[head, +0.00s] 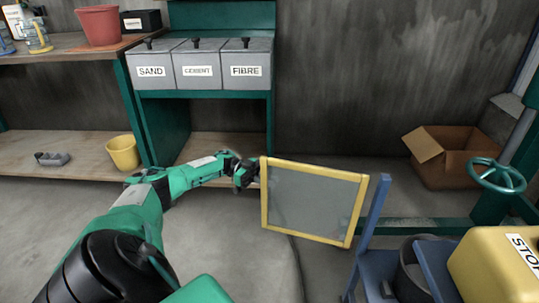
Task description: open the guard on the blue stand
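The guard (312,200) is a yellow-framed panel with a grey see-through pane. It stands upright and reaches left from the post of the blue stand (374,212) at the lower right. My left gripper (247,174) is at the upper left edge of the guard's frame, touching it or very close. Its fingers are small and dark here, and I cannot tell whether they are closed on the frame. My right gripper is out of view.
A yellow box (490,262) with a partly cut-off label and a dark round container (410,275) are at the blue stand. A green handwheel (497,176) and an open cardboard box (455,160) are at right. Bins labelled SAND, CEMENT and FIBRE (246,65) stand behind.

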